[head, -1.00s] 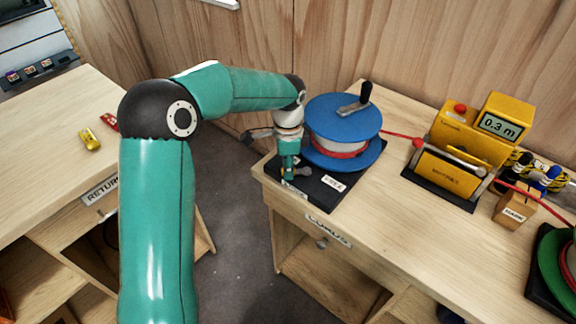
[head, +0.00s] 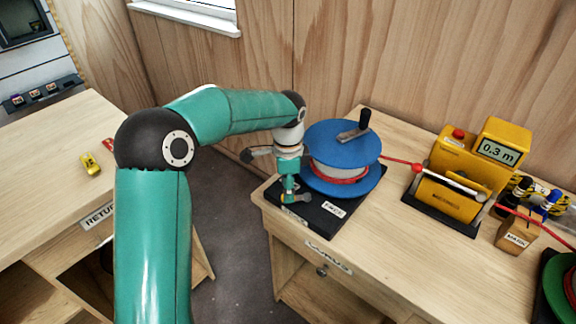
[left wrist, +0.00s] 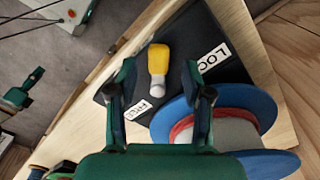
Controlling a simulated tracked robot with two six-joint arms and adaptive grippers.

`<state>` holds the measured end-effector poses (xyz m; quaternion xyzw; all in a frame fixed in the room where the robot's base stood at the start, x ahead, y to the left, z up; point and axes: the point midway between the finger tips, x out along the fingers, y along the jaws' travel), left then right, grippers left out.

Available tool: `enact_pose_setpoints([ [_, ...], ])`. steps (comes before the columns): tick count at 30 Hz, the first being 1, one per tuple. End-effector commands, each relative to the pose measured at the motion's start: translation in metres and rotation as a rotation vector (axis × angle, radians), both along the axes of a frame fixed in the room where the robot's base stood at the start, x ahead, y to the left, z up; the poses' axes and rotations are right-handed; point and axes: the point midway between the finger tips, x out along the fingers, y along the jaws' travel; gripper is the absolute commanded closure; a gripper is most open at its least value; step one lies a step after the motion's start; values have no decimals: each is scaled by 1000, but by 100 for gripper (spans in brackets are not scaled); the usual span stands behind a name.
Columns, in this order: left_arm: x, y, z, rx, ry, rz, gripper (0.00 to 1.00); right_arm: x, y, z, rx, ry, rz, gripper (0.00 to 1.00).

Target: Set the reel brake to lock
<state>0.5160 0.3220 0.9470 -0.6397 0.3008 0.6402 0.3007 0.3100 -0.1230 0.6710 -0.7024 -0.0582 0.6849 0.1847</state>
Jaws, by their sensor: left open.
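The blue reel (head: 343,140) with pale and red line stands on a black base (head: 318,220) at the near left of the right-hand bench. The brake lever, with a yellow handle (left wrist: 158,58) and a silver pivot end, sits on this base beside the reel. In the left wrist view a LOCK label (left wrist: 213,57) lies right of the lever and a second label (left wrist: 138,108), probably FREE, lower left; the handle points up the picture, between them in direction. My left gripper (head: 290,194) is open above the lever, its fingers either side of it. My right gripper is out of view.
A yellow meter (head: 470,165) reading 0.3 m stands right of the reel, with red line running through it. A wooden block (head: 517,231) and a green reel (head: 568,285) are further right. A floor gap separates the left bench (head: 40,170).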

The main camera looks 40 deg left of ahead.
Motion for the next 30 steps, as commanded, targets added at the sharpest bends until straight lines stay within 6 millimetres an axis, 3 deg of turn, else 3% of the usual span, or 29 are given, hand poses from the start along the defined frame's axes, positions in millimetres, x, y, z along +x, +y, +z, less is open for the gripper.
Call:
enact_pose_setpoints([
  [9, 1, 0, 65, 0, -6, 0, 50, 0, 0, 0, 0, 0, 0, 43],
  [13, 1, 0, 83, 0, -5, 0, 50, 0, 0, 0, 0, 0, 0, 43],
  [18, 1, 0, 94, 1, -2, -1, 50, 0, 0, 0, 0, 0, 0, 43],
  [30, 0, 0, 95, 0, -1, -1, 50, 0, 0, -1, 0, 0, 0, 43],
])
